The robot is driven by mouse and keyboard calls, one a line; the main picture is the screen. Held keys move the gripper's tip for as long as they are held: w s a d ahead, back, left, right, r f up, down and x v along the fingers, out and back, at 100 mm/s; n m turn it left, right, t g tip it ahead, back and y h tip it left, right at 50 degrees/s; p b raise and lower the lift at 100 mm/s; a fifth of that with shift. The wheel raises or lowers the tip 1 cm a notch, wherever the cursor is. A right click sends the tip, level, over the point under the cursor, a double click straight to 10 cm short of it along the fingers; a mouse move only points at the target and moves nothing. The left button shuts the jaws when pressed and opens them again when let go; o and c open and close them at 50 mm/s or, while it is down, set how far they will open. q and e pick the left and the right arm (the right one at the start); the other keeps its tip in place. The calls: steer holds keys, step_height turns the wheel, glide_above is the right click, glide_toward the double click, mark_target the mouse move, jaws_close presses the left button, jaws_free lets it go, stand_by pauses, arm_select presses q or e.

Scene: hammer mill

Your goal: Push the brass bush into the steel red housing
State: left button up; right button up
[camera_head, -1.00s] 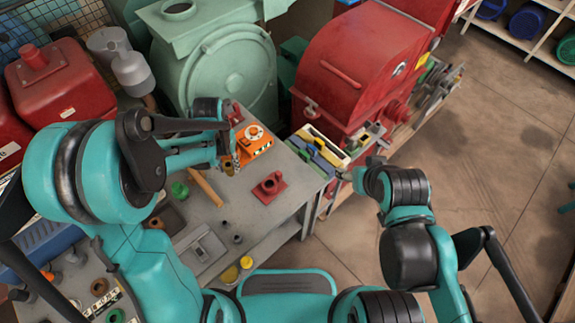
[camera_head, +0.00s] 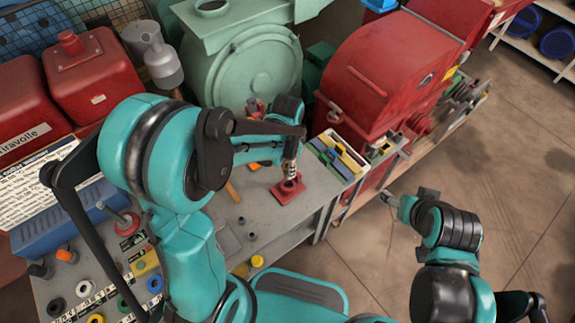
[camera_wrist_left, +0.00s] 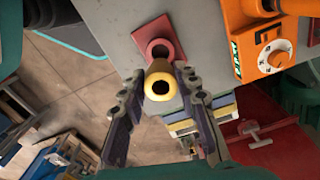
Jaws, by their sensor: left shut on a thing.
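The red housing (camera_head: 288,190) has a square base and stands on the grey bench in the head view. It also shows in the left wrist view (camera_wrist_left: 160,38), partly hidden behind the bush. My left gripper (camera_head: 291,166) is directly over the housing in the head view. In the left wrist view my left gripper (camera_wrist_left: 160,80) is shut on the brass bush (camera_wrist_left: 160,84), a yellow ring with a dark bore. The bush overlaps the housing's near side there; I cannot tell whether they touch. My right gripper (camera_head: 390,199) hangs over the floor right of the bench, its jaws too small to judge.
An orange box with a white dial (camera_wrist_left: 274,52) stands on the bench beside the housing. A tray with yellow, green and blue pieces (camera_head: 338,157) lies at the bench's right end. A large red machine (camera_head: 375,85) stands behind it. Bare bench lies in front of the housing.

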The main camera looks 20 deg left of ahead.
arm_select(q)
steer(key=b, duration=0.5)
glide_above(287, 181)
steer(key=s, duration=0.2)
steer(key=shift+w+d+f, duration=0.1)
steer(key=shift+d+f, duration=0.05)
steer(key=shift+f, duration=1.3)
steer(key=shift+w+d+f, duration=0.1)
steer(key=shift+f, duration=1.3)
steer(key=shift+f+b, duration=1.65)
steer(key=shift+f, duration=0.2)
steer(key=o, duration=1.3)
steer(key=shift+c, duration=0.2)
steer(key=shift+r, duration=0.1)
step_height(287, 181, up, 12)
steer(key=shift+f, duration=0.1)
steer(key=s+a+r+n+t, duration=0.3)
steer(key=s+n+t, duration=0.4)
steer(key=s+n, duration=0.3)
steer(key=shift+a, duration=0.7)
